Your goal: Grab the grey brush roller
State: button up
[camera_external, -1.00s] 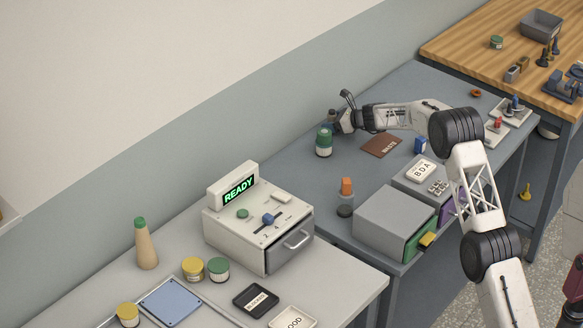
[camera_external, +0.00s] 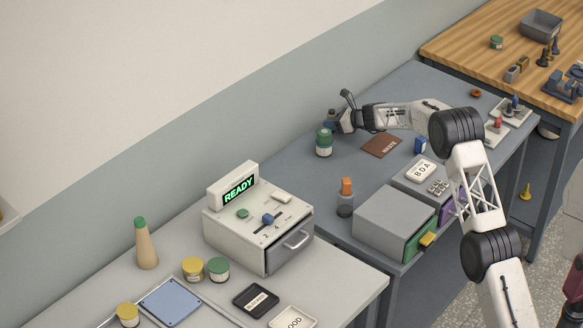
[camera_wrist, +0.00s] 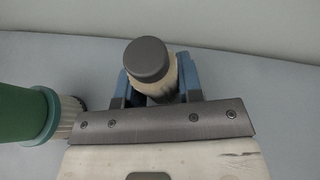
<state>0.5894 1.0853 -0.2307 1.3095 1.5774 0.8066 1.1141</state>
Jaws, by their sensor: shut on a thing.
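The grey brush roller (camera_wrist: 147,60) has a dark grey round top and a cream body in the wrist view. My gripper (camera_wrist: 155,85) is shut on it, with a blue finger on each side of the body. The roller's lower part is hidden by the gripper. In the external view my gripper (camera_external: 336,124) is at the back of the grey bench, near the wall. The roller is small there and mostly hidden by the gripper.
A green-topped roller (camera_external: 324,141) stands close beside my gripper; it also shows at the left in the wrist view (camera_wrist: 25,112). A brown waste mat (camera_external: 381,146) lies to the right. The wall (camera_external: 300,115) is close behind.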

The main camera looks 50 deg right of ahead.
aim_at(332, 113)
jog(key=shift+r, duration=0.2)
jog(key=shift+r, duration=1.6)
jog(key=shift+s+a+r, duration=0.2)
jog(key=shift+s+a, duration=1)
jog(key=shift+s, duration=1.15)
jog(key=shift+s+a+r, duration=0.25)
jog(key=shift+s+a, duration=1)
jog(key=shift+s, duration=1.15)
jog(key=shift+s+a+r, duration=0.2)
jog(key=shift+s+a, duration=1)
jog(key=shift+s, duration=1.15)
